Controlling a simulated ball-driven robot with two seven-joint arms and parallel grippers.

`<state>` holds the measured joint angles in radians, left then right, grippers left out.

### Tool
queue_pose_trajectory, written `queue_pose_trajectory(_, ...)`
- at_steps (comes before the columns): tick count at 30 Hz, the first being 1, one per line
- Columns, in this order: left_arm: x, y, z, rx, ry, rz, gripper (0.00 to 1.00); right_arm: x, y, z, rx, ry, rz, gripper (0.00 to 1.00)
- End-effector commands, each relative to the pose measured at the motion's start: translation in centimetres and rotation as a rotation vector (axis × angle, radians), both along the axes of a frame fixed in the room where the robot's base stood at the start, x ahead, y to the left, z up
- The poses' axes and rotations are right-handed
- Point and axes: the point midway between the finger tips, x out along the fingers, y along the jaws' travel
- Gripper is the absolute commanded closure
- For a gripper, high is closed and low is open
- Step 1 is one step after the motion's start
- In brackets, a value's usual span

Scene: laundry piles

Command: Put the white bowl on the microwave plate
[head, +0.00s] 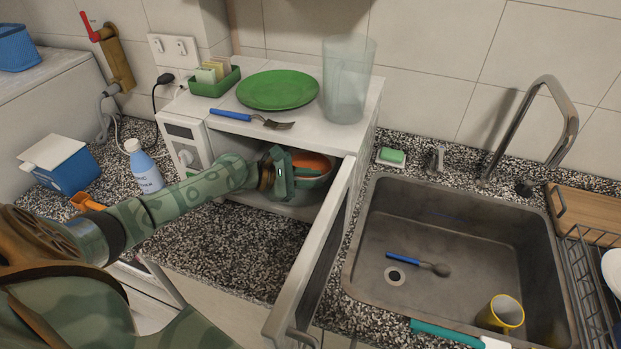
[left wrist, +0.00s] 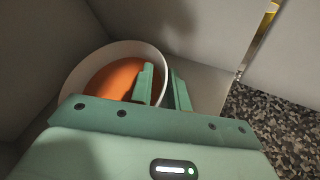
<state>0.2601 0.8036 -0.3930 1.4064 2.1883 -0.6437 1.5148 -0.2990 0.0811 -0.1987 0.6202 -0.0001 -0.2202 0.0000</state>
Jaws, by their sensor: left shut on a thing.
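The microwave (head: 183,146) stands open, with its door (head: 318,245) swung out toward the front right. My left arm reaches in from the left, and my left gripper (head: 285,172) is inside the cavity. It is shut on the rim of the white bowl (head: 314,181), with one finger inside and one outside. The bowl, with an orange inside, also shows in the left wrist view (left wrist: 72,86), nearly upright near the cavity's back. The microwave plate cannot be made out, so I cannot tell whether the bowl touches it. My right gripper is out of view.
On the microwave top are a green plate (head: 278,90), a fork (head: 252,119), a glass vase (head: 346,80) and a green sponge holder (head: 215,82). A sink (head: 455,225) lies right of the door. A bottle (head: 144,170) stands left, behind my arm.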

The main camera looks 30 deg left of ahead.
Motion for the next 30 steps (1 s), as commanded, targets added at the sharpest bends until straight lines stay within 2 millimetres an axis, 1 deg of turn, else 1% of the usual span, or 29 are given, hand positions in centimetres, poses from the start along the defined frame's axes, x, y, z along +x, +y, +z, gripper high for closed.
queue_pose_trajectory(2,0.1,0.0,-0.2,-0.001,-0.003,0.001,1.00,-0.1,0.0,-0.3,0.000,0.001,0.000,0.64)
queue_pose_trajectory(3,0.0,0.0,-0.3,0.000,0.000,0.000,0.78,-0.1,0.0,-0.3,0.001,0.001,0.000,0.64)
queue_pose_trajectory(5,0.0,0.0,-0.3,0.000,0.000,0.000,0.61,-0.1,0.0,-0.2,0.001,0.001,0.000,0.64)
queue_pose_trajectory(12,0.0,0.0,-0.3,0.000,0.000,0.000,0.61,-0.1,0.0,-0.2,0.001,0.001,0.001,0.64)
queue_pose_trajectory(16,-0.2,0.2,0.2,0.002,0.001,0.000,0.61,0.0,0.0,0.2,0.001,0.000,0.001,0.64)
queue_pose_trajectory(20,-1.9,1.6,0.8,0.004,0.003,0.001,0.61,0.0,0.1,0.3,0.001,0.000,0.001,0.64)
queue_pose_trajectory(27,-6.1,5.0,2.8,0.004,0.005,0.000,0.61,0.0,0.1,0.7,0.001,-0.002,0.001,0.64)
queue_pose_trajectory(30,-7.4,6.0,3.5,0.001,0.003,0.000,0.61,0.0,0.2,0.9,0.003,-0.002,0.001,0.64)
